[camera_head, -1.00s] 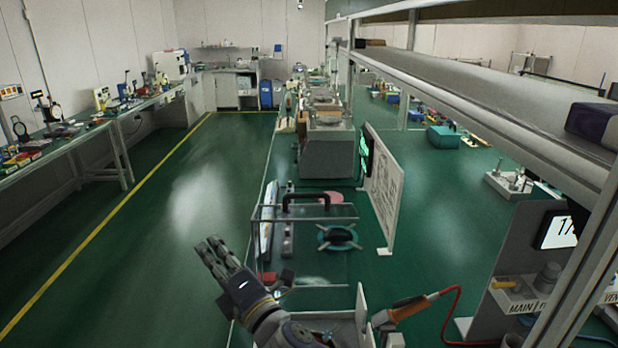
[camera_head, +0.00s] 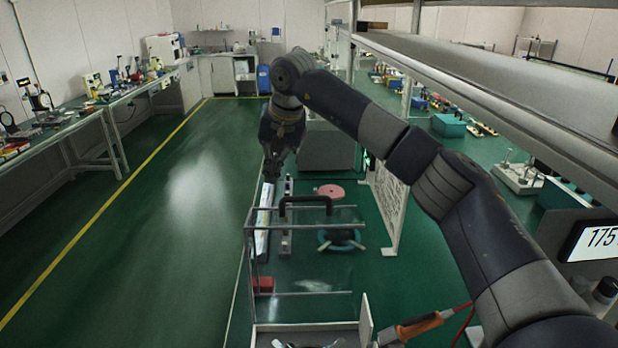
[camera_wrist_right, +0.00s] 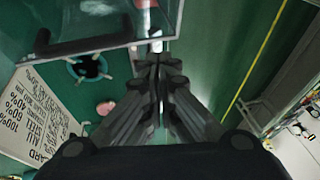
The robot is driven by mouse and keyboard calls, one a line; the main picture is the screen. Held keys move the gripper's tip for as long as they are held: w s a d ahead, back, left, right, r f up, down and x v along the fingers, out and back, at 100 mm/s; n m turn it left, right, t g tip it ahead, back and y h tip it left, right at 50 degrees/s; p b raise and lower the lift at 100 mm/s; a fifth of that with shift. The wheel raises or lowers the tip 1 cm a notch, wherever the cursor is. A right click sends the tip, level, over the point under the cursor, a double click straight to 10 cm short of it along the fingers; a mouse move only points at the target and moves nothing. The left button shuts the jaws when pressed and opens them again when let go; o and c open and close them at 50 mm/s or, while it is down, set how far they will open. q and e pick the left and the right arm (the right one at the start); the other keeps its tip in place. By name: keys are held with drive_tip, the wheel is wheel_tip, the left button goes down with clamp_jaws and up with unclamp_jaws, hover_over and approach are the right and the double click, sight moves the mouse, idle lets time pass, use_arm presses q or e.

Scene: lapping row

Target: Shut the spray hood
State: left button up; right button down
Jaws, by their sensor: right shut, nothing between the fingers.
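The spray hood (camera_head: 250,245) is a clear box-like cover with thin pale edges, above a white-walled tray (camera_head: 365,318) at the bottom of the head view. Its black bar handle (camera_head: 305,200) is at the far top edge. The hood looks raised, but its exact angle is hard to tell. My right gripper (camera_head: 272,172) is shut and empty, beyond and left of the handle, pointing down. In the right wrist view the closed fingers (camera_wrist_right: 160,65) are close to the clear pane's edge, with the handle (camera_wrist_right: 85,42) to their left; contact cannot be told. My left gripper is not in view.
A white printed board (camera_head: 388,205) stands right of the hood. A teal ring (camera_head: 324,243) and a pink disc (camera_head: 329,191) lie beyond or under the clear pane. An orange-handled tool (camera_head: 418,326) is at the lower right. The aisle at left is clear.

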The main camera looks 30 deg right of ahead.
drive_tip(key=s+d+r+h, duration=0.1)
drive_tip(key=d+r+h, duration=0.2)
drive_tip(key=d+r, duration=0.35)
drive_tip(key=p, duration=0.4)
hover_over(310, 209)
drive_tip(key=shift+g, duration=0.3)
drive_tip(key=f, duration=0.7)
drive_tip(key=w+f, duration=0.1)
drive_tip(key=f, duration=0.3)
drive_tip(key=shift+d, duration=0.15)
drive_tip(key=shift+s+a+f, duration=0.1)
drive_tip(key=shift+s+a, duration=0.1)
drive_tip(key=shift+s, duration=0.15)
drive_tip(key=shift+s+d, duration=0.1)
